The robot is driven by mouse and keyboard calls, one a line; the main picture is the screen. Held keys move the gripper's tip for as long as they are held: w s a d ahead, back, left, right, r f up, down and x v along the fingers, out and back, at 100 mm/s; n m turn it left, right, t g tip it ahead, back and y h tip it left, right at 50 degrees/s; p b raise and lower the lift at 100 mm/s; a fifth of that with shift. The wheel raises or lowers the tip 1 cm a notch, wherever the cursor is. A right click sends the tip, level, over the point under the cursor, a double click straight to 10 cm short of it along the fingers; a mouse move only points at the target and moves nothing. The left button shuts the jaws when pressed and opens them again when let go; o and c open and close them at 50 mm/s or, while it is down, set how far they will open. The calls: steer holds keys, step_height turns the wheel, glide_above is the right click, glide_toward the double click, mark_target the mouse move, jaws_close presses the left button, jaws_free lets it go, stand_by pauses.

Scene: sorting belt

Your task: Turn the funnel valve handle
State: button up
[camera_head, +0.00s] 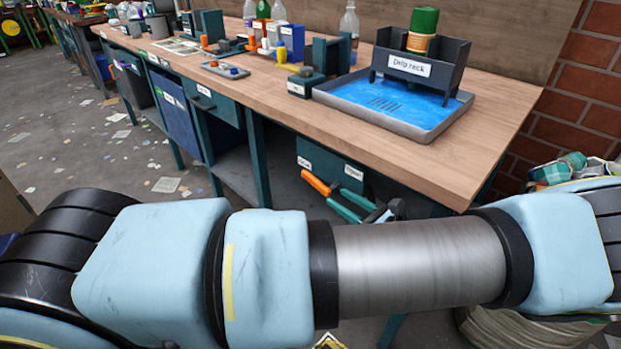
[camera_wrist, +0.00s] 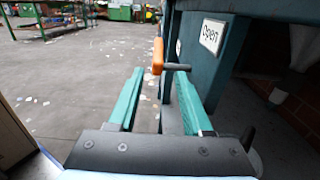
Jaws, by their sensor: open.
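The orange valve handle (camera_head: 316,183) sticks out below the front of the wooden bench, by a teal housing. In the wrist view the orange handle (camera_wrist: 158,56) sits at the end of a short dark stem (camera_wrist: 177,67) that runs right to the housing. My gripper (camera_head: 334,196) is open, its two teal fingers spread, close to the handle. In the wrist view the handle shows between and just past the fingertips of my gripper (camera_wrist: 160,73); I see no contact. An "Open" label (camera_wrist: 213,35) is on the housing; another small label (camera_head: 304,163) is to its left in the head view.
Above is the bench top (camera_head: 440,165) with a blue tray (camera_head: 430,128) and a drip rack (camera_head: 420,62). A bench leg (camera_head: 262,160) stands left of the valve. Scraps litter the open floor (camera_head: 110,155). A full basket (camera_head: 565,175) is at right.

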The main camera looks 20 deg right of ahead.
mark_target(312, 182)
steer(key=p+x, duration=0.1)
steer(key=x, duration=0.9)
steer(key=shift+w+a+r+p, duration=0.1)
steer(key=shift+w+a+p, duration=0.15)
steer(key=shift+p, duration=0.1)
steer(key=shift+s, duration=0.1)
jaws_close()
stand_by(0.8)
